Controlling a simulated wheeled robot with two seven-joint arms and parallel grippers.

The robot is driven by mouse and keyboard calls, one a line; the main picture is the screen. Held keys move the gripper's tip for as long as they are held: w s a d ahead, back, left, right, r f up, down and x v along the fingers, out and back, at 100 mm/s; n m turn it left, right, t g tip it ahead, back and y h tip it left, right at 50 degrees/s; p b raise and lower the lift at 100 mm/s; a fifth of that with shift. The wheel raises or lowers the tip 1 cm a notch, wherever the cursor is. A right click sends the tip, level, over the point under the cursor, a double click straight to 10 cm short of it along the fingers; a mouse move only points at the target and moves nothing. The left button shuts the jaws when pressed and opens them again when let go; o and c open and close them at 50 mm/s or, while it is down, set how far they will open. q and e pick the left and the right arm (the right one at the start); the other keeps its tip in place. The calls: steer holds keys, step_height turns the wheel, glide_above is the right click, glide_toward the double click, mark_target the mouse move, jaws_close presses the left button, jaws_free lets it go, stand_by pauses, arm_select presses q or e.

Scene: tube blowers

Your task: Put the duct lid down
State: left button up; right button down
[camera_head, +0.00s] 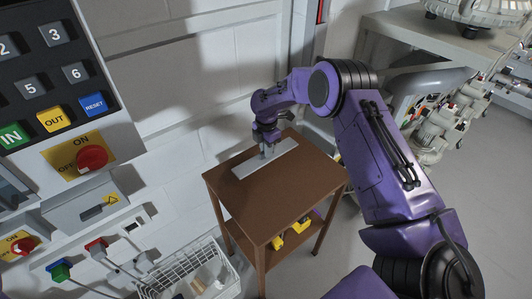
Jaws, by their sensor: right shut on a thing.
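The duct lid (282,149) is a flat, light grey rectangular plate at the far side of the brown wooden table (268,201). It looks level and lies on or just above the tabletop; I cannot tell whether it touches. My right gripper (267,153), on the purple arm coming from the right, points down at the middle of the lid and is shut on it. The fingertips are small and partly hidden by the wrist. My left gripper is not in view.
A control panel with number keys (55,70) and a red switch (91,157) stands at the left. A white wire basket (193,270) is left of the table. Yellow items (290,233) lie on its lower shelf. The tabletop's near part is clear. Machinery (440,125) stands at the right.

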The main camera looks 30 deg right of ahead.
steer(key=f, duration=0.1)
steer(key=f+p, duration=0.1)
steer(key=w+f+p, duration=0.1)
steer(key=f, duration=0.1)
steer(key=shift+d, duration=0.25)
steer(key=shift+f, duration=0.15)
steer(key=c, duration=1.1)
jaws_free()
steer(key=shift+c, duration=0.2)
step_height(320, 180, up, 12)
steer(key=b, duration=0.3)
